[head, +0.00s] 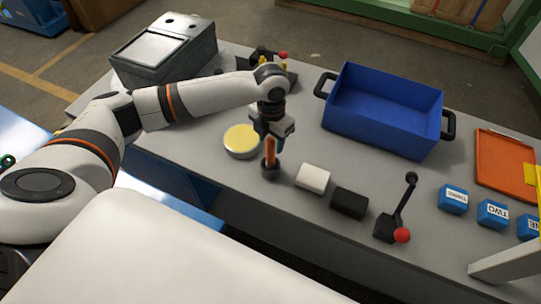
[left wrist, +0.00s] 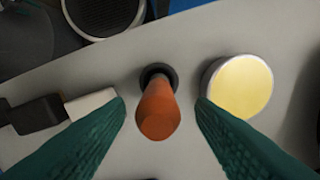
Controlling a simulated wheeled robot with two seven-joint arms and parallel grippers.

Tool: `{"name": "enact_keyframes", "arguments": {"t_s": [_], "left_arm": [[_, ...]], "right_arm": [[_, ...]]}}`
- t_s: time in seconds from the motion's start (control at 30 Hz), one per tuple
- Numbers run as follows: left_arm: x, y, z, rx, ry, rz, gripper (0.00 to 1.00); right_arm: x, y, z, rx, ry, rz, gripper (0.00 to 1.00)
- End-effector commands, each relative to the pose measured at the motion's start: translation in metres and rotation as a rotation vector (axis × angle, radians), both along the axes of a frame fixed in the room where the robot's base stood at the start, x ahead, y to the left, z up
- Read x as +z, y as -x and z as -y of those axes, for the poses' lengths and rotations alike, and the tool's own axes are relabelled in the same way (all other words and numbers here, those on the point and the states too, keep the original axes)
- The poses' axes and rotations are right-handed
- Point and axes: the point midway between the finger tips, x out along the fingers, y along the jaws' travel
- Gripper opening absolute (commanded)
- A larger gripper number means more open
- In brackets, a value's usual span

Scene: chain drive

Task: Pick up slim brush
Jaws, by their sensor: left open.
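The slim brush (head: 270,154) stands upright on the table, with an orange handle and a dark round base. My left gripper (head: 269,137) is right above it, pointing down, with its fingers about the top of the handle. In the left wrist view the brush (left wrist: 157,112) shows between the two green fingers, with a gap on each side. The left gripper is open there. My right gripper is not in view.
A round tin with a yellow top (head: 241,140) stands close left of the brush. A white cylinder (head: 312,178), a black cylinder (head: 349,203) and a lever with a red knob (head: 389,226) stand to the right. A blue bin (head: 383,133) is behind.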

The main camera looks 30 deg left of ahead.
Motion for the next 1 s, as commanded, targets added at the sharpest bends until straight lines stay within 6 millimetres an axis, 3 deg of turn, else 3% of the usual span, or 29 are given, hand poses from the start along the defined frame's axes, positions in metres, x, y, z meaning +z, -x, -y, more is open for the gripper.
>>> {"name": "enact_keyframes", "arguments": {"t_s": [0.1, 0.23, 0.53, 0.83, 1.0], "left_arm": [[-0.016, 0.007, -0.001, 0.000, 0.000, -0.005, 0.50], [-0.033, 0.006, -0.001, 0.001, -0.001, -0.002, 0.50], [-0.040, 0.005, -0.001, 0.000, 0.000, 0.000, 0.50], [-0.039, 0.005, -0.001, 0.000, 0.000, 0.000, 0.01], [-0.039, 0.005, -0.001, 0.000, 0.000, 0.001, 0.00]], "right_arm": [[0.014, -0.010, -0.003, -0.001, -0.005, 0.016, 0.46], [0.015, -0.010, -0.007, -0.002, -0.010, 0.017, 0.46], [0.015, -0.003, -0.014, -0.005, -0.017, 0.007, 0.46], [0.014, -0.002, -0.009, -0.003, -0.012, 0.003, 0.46], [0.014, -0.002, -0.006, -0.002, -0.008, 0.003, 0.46]]}}
